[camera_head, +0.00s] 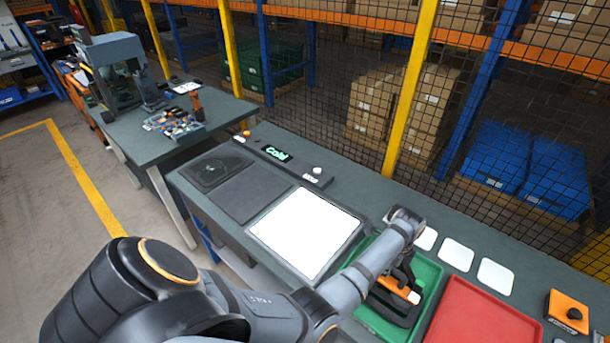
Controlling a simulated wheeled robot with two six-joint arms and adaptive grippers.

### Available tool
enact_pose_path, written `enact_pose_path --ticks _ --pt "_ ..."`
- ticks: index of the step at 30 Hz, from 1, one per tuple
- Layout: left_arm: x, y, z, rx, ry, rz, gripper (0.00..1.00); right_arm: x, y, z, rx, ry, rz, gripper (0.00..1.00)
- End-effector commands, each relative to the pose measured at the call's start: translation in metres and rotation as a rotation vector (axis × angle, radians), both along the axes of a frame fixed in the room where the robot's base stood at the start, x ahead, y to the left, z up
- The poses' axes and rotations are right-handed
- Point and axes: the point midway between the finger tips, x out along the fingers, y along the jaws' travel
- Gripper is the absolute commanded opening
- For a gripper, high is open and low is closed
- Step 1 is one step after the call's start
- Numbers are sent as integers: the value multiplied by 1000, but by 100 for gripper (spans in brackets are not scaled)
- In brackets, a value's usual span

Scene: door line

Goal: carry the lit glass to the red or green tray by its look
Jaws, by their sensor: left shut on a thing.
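My left gripper (400,305) reaches over the green tray (431,272) with its black fingers pointing down. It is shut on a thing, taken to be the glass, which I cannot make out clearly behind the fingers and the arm. I cannot tell whether it touches the tray floor. The red tray (480,318) lies just right of the green tray and looks empty in the part I see. The lit white panel (305,232) is bright and bare, left of the green tray. My right gripper is not in view.
A dark console with a green display (278,153) stands behind the panel. Several white cards (456,254) lie behind the trays. An orange box with a black knob (567,312) sits at the right. A mesh fence runs behind the bench.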

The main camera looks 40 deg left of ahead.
Motion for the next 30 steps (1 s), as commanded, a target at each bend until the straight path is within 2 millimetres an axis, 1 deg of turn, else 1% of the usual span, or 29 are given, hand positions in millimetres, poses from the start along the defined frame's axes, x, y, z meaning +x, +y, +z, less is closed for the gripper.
enact_pose_path --ticks 5,21,22,28,30 --pt "2 0 2 -1 -4 0 0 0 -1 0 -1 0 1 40" --pt "2 0 -5 -1 -4 0 0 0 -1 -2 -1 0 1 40" --pt "2 0 -5 -1 -4 0 16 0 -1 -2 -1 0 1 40" --pt "1 0 -5 -1 -4 0 43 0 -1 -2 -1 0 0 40" --pt "1 0 -6 -1 -3 0 44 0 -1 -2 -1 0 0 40"
